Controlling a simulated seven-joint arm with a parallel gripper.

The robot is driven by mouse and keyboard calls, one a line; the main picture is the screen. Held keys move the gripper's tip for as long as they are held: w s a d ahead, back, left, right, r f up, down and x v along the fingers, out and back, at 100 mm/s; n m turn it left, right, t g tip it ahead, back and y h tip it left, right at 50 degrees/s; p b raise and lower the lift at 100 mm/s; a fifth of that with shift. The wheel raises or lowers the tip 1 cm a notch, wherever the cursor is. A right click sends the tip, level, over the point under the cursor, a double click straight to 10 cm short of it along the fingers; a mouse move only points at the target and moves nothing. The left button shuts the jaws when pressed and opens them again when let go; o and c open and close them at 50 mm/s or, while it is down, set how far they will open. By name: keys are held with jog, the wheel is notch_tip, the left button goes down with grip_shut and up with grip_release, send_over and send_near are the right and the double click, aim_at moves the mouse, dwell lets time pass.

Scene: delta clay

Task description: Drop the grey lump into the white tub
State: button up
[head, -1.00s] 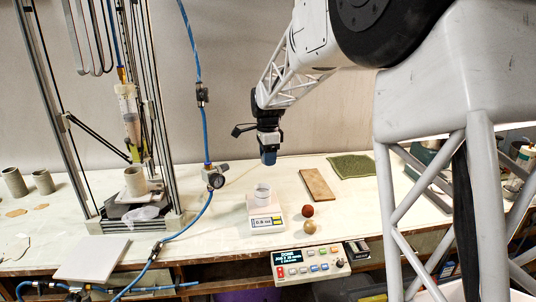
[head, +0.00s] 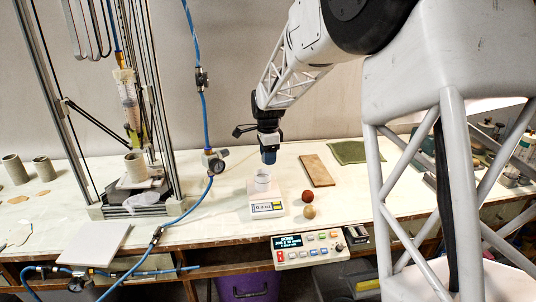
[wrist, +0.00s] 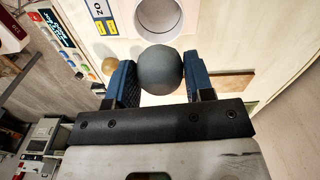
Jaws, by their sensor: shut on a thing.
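My gripper (wrist: 160,76) is shut on the round grey lump (wrist: 160,70), which sits between its two blue fingers in the wrist view. The lump cannot be made out in the head view.
A dark red ball (head: 307,196) and a tan ball (head: 309,212) lie right of the scale. A brown board (head: 317,170) and a green mat (head: 350,152) lie behind. A control box (head: 307,248) sits at the front edge. A blue hose (head: 203,130) hangs left.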

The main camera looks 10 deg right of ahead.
jog(key=o, duration=1)
jog(key=shift+r, duration=3.9)
